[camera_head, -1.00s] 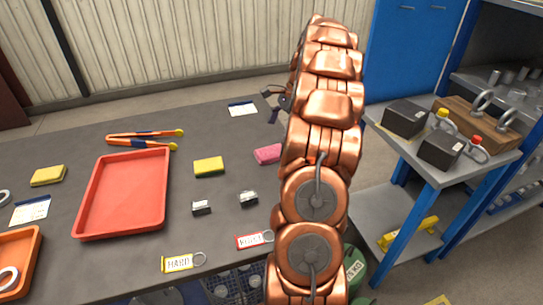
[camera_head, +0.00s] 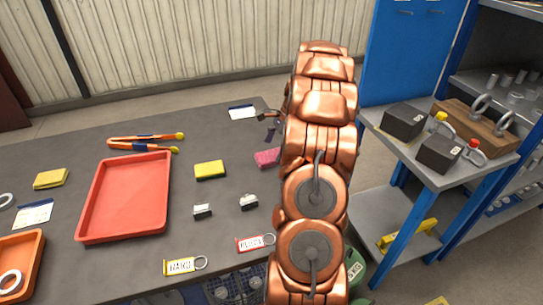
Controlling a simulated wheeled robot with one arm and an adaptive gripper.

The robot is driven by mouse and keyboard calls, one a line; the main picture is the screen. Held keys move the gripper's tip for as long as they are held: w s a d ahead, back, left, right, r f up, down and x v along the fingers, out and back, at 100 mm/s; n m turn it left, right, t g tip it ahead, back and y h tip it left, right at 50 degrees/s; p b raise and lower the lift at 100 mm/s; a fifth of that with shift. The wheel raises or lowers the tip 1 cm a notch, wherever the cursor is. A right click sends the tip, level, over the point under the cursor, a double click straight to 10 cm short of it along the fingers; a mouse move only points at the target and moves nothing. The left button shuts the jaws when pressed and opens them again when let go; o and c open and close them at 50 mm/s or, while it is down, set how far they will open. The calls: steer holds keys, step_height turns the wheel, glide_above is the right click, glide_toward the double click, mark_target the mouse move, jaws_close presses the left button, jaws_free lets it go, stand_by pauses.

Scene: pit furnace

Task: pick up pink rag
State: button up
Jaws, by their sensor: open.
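The pink rag (camera_head: 267,158) lies on the dark table near its right edge. Its right end is hidden behind my copper arm. My gripper (camera_head: 268,121) shows only in part to the left of my arm, above and behind the rag in the picture. Its dark fingers are spread and apart from the rag, with nothing seen between them. The rest of the gripper is hidden by the arm.
A yellow sponge (camera_head: 209,170) lies left of the rag, and two small metal blocks (camera_head: 249,202) (camera_head: 202,211) lie in front. A red tray (camera_head: 84,222), orange-handled tongs (camera_head: 145,143) and tags (camera_head: 180,266) share the table (camera_head: 60,143). A side table (camera_head: 480,172) with dark blocks stands right.

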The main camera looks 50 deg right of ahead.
steer(key=shift+x, duration=0.85)
steer(key=shift+f, duration=0.25)
steer(key=shift+c, duration=0.3)
steer(key=c, duration=1.2)
